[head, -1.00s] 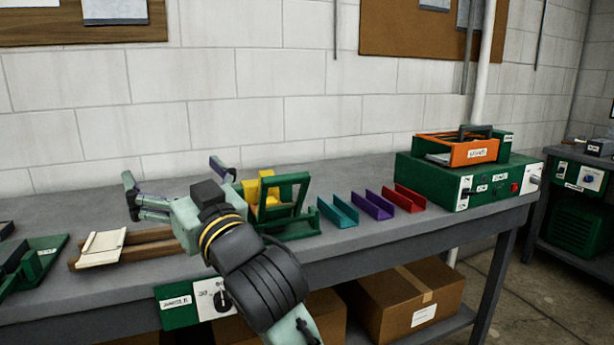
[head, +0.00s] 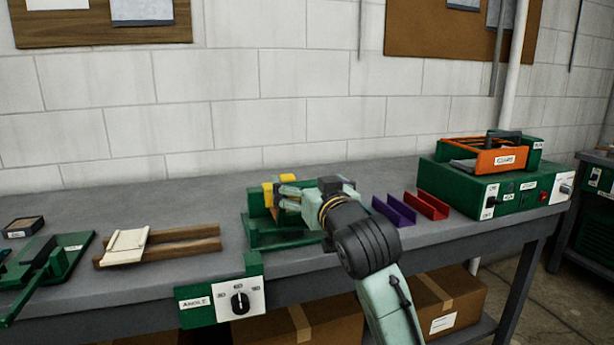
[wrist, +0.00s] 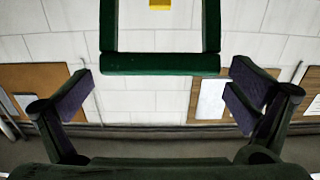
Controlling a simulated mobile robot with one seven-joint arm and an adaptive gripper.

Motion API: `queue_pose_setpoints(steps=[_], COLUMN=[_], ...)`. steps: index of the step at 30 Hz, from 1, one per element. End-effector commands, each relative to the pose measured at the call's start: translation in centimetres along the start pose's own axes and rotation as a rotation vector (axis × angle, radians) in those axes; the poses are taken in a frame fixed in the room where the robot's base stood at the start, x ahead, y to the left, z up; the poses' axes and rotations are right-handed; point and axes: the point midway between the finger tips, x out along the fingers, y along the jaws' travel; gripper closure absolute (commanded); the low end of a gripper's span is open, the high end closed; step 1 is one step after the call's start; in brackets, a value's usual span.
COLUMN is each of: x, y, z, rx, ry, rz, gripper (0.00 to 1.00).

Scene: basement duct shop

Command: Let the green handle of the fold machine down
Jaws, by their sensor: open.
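The fold machine (head: 285,240) stands on the bench, a green base with a yellow block (head: 268,196) at its back left. My gripper (head: 286,197) is over the machine, pointing left, and hides most of the handle in the head view. In the wrist view, the green handle (wrist: 160,63) shows as a raised frame with a crossbar across the upper middle. The open gripper (wrist: 160,92) has its purple-padded fingers apart, one to each lower side of the crossbar. The fingers are not closed on it; I cannot tell the depth between them.
An angle dial box (head: 222,303) is on the bench's front edge. Purple (head: 387,211) and red (head: 427,205) channels lie right of my arm. A wooden rack (head: 165,243) lies left. An orange-framed device (head: 490,155) sits on a green control box (head: 515,195) at right.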

Motion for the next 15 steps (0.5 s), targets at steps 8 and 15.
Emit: queue_pose_setpoints(steps=[8,15], x=[1.5,1.48], y=[-0.06,-0.04], z=[0.01,0.01], rx=[-0.001,-0.001], ry=[0.001,0.001], rz=[-0.001,0.0], gripper=[0.0,0.03])
